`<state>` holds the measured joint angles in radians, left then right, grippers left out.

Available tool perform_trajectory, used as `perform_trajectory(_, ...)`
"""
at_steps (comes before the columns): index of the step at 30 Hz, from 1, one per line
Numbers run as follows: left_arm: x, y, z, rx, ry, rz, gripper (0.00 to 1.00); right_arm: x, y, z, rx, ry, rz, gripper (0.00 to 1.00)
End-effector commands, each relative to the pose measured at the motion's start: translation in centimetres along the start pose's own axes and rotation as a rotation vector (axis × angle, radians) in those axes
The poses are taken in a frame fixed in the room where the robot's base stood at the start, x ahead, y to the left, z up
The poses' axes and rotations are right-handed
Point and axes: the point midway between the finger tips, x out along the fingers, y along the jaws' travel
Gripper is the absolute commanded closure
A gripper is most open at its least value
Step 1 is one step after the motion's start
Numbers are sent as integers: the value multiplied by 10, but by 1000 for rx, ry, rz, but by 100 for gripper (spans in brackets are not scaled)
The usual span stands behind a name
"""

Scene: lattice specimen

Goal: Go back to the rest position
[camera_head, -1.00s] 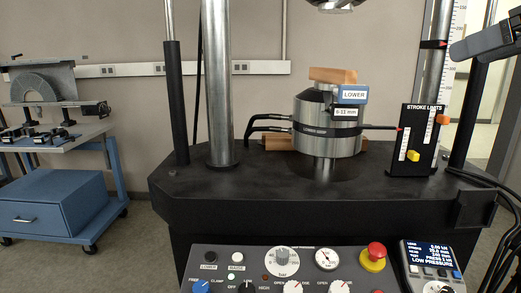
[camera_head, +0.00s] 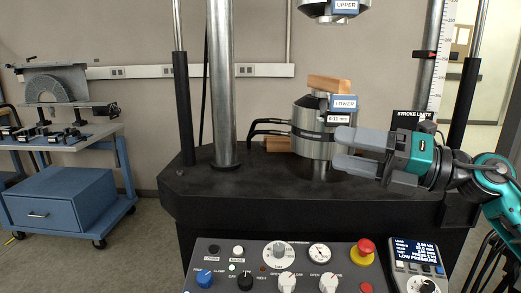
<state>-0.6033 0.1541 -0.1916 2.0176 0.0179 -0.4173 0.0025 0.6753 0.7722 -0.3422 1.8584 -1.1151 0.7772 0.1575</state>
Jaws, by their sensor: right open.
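My right gripper (camera_head: 352,152) reaches in from the right with its grey fingers apart and nothing between them. Its fingertips are in front of the right side of the steel lower grip (camera_head: 305,130), which carries a "LOWER" label (camera_head: 344,103). I cannot tell whether they touch it. My left gripper is not in view.
The testing machine's black table (camera_head: 220,200) holds thick steel columns (camera_head: 220,90). The upper grip (camera_head: 335,10) hangs above. A control panel (camera_head: 270,270) with a red emergency button (camera_head: 364,246) and a handset (camera_head: 415,255) are in front. A blue cart (camera_head: 70,200) stands left.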

Motion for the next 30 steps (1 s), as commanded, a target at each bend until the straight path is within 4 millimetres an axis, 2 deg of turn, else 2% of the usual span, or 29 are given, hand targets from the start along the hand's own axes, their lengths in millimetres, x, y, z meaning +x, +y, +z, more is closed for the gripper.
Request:
perform_trajectory(1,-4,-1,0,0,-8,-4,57,5,-8,-11,124,-46,63,30)
perform_trajectory(5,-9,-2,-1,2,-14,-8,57,7,-32,-29,429,-207,183,30)
perform_trajectory(10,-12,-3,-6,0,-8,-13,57,-10,-86,-60,852,-470,247,30)
perform_trajectory(13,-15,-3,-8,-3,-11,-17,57,-27,-125,-91,1104,-644,236,30)
perform_trajectory(17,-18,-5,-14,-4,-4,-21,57,-56,-176,-152,1433,-883,169,30)
perform_trajectory(21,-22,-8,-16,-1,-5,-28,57,-90,-216,-240,1765,-1132,42,30)
perform_trajectory(24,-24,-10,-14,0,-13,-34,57,-109,-227,-296,1939,-1264,-49,30)
perform_trajectory(27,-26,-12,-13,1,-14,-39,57,-122,-229,-338,2059,-1355,-120,30)
perform_trajectory(30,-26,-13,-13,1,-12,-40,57,-129,-229,-362,2127,-1405,-164,30)
